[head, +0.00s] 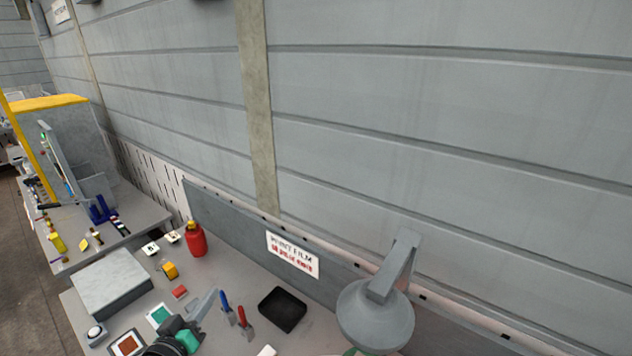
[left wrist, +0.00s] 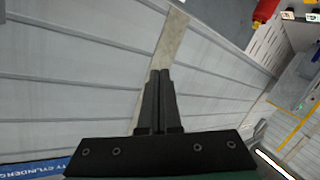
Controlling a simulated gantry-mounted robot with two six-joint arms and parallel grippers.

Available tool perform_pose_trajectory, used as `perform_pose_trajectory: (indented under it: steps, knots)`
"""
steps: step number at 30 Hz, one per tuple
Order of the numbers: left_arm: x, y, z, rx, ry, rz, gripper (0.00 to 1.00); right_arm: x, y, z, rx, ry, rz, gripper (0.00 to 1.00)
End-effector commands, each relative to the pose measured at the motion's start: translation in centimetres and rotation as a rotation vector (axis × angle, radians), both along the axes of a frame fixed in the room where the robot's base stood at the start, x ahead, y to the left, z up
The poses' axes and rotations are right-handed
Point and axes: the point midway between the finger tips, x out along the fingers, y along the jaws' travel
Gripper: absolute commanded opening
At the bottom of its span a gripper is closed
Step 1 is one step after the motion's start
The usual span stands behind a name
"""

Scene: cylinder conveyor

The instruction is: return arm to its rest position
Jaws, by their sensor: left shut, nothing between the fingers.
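My left gripper (left wrist: 160,74) shows in the left wrist view, its two black fingers together and nothing held between them. It is turned toward the grey panelled wall, with its fingertips in front of a beige wall post (left wrist: 171,40). My right gripper is in neither view.
A bench (head: 215,346) along the wall (head: 420,90) carries a red bottle (head: 196,240), a grey box (head: 112,282), a black tray (head: 283,309), red- and blue-handled tools and a grey lamp (head: 375,318). A second cluttered bench (head: 140,212) stands at left. The space above looks clear.

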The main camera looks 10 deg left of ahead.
Motion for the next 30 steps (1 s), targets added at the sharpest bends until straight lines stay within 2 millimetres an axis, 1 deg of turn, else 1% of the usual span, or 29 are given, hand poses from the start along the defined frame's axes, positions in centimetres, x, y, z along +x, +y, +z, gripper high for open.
perform_pose_trajectory:
  steps: [1, 2, 3, 5, 6, 8, 9, 11, 12, 14, 15, 18, 21, 22, 24, 30]
  knots:
    - [0.7, -1.7, 4.8, 0.036, -0.073, -0.028, 0.0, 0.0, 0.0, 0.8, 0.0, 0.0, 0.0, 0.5]
    - [1.0, -2.8, 7.3, 0.056, -0.114, -0.044, 0.0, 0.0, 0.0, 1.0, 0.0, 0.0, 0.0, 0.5]
    - [1.1, -4.1, 10.6, 0.083, -0.171, -0.062, 0.0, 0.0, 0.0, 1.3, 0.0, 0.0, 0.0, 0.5]
    - [0.9, -6.1, 15.6, 0.123, -0.259, -0.084, 0.0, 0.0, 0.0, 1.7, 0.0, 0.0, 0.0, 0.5]
    - [0.5, -7.4, 18.9, 0.149, -0.319, -0.097, 0.0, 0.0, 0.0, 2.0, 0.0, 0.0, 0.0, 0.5]
    - [-0.5, -9.3, 23.9, 0.184, -0.412, -0.113, 0.0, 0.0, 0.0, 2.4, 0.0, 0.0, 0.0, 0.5]
    - [-1.5, -10.5, 27.1, 0.207, -0.477, -0.118, 0.0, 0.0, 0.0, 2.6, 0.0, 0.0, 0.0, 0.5]
    - [-3.4, -12.1, 31.9, 0.237, -0.575, -0.122, 0.0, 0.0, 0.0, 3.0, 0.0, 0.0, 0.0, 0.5]
    - [-4.9, -13.0, 34.9, 0.257, -0.642, -0.12, 0.0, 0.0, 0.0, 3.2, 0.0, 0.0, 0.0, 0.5]
    - [-7.6, -14.1, 39.1, 0.286, -0.742, -0.109, 0.0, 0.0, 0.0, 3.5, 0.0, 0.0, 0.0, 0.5]
    - [-9.5, -14.5, 41.5, 0.302, -0.805, -0.095, 0.0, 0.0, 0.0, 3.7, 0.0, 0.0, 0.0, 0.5]
    - [-13.9, -14.5, 45.6, 0.343, -0.931, -0.043, 0.0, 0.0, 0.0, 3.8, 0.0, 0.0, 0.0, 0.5]
    - [-17.2, -13.4, 47.3, 0.385, -1.0, 0.025, 0.0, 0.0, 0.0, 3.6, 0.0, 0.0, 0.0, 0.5]
    - [-17.8, -13.2, 47.4, 0.396, -1.01, 0.041, 0.0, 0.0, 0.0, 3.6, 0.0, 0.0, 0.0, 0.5]
    - [-18.3, -12.8, 47.5, 0.422, -1.01, 0.071, 0.0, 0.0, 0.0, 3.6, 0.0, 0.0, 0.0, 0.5]
    - [-18.0, -12.8, 47.3, 0.437, -0.998, 0.074, 0.0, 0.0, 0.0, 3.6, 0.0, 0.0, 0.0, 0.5]
